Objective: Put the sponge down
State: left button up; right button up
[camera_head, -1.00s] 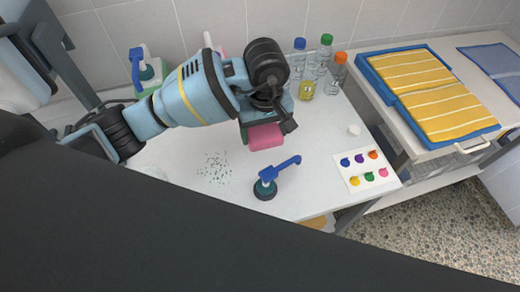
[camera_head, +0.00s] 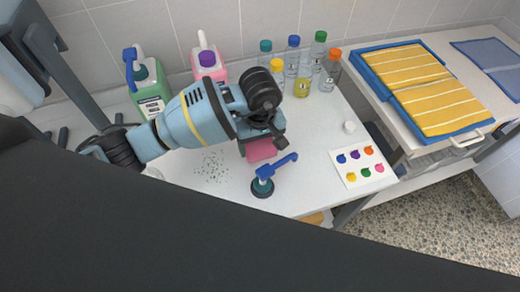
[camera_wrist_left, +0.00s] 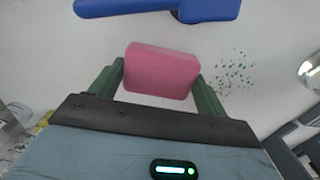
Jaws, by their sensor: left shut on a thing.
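The pink sponge (camera_wrist_left: 162,72) is between the two green fingers of my left gripper (camera_wrist_left: 160,88) in the left wrist view. The gripper is shut on it. In the head view the sponge (camera_head: 261,149) shows below my left gripper (camera_head: 258,138), over the white table (camera_head: 225,205). I cannot tell whether the sponge touches the table top. My right gripper is not in view.
Several capped bottles (camera_head: 303,70) and a pink jug (camera_head: 207,62) stand behind. A card with coloured dots (camera_head: 363,167) lies right.

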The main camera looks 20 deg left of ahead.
aim_at(260, 147)
pick_arm(q)
jog(key=shift+f, duration=1.6)
jog(key=shift+f, duration=0.15)
jog(key=o, duration=1)
jog(key=shift+c, duration=0.2)
